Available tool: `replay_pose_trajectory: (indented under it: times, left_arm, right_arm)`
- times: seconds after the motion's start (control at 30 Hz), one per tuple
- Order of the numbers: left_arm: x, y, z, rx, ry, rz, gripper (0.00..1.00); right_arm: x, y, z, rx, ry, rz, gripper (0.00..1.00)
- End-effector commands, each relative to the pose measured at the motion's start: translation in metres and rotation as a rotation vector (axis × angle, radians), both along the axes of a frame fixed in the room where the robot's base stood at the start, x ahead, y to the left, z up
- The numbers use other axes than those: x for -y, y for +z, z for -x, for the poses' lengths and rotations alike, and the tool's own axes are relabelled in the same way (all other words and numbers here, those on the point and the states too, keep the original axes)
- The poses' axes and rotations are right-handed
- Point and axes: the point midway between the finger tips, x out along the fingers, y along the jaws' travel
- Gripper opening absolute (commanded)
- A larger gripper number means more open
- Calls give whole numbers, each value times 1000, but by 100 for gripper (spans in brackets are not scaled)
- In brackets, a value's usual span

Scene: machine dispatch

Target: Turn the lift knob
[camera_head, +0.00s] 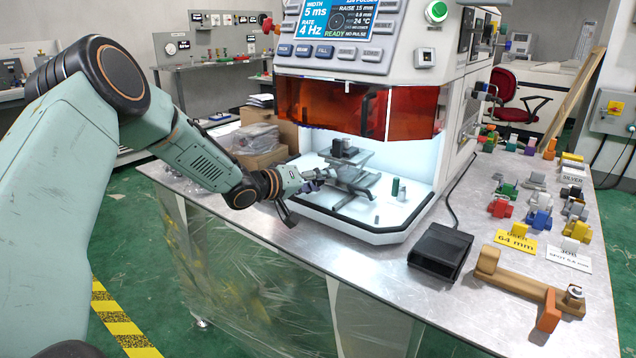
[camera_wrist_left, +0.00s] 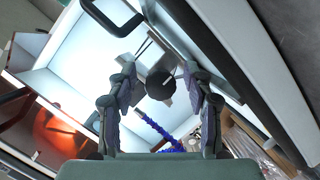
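The lift stage (camera_head: 352,178) stands inside the lit chamber of the white machine. Its round dark lift knob (camera_wrist_left: 160,84) shows in the left wrist view, facing the camera between the two fingers. In the head view the knob is mostly hidden by my gripper. My left gripper (camera_head: 306,182) is at the left open side of the chamber, beside the stage. In the left wrist view my left gripper (camera_wrist_left: 162,92) is open, one finger on each side of the knob, with gaps on both sides. I cannot tell how deep the fingers reach. My right gripper is not in view.
The machine's panel (camera_head: 338,30) reads RAISE 15 mm and READY. An orange shield (camera_head: 350,105) hangs above the chamber opening. A black pedal (camera_head: 440,250) and several coloured parts lie on the metal table (camera_head: 400,295) to the right. A cardboard box (camera_head: 262,155) stands behind my gripper.

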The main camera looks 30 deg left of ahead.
Motion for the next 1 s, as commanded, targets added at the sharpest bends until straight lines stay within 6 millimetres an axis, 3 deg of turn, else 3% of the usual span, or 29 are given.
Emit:
replay_pose_trajectory:
  times: [0.6, 1.0]
  left_arm:
    - [0, 0, 1, -1, 1, 1, 0]
    - [0, 1, 0, 4, 1, -74, 0]
  right_arm:
    - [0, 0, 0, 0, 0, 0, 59]
    - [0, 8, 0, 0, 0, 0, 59]
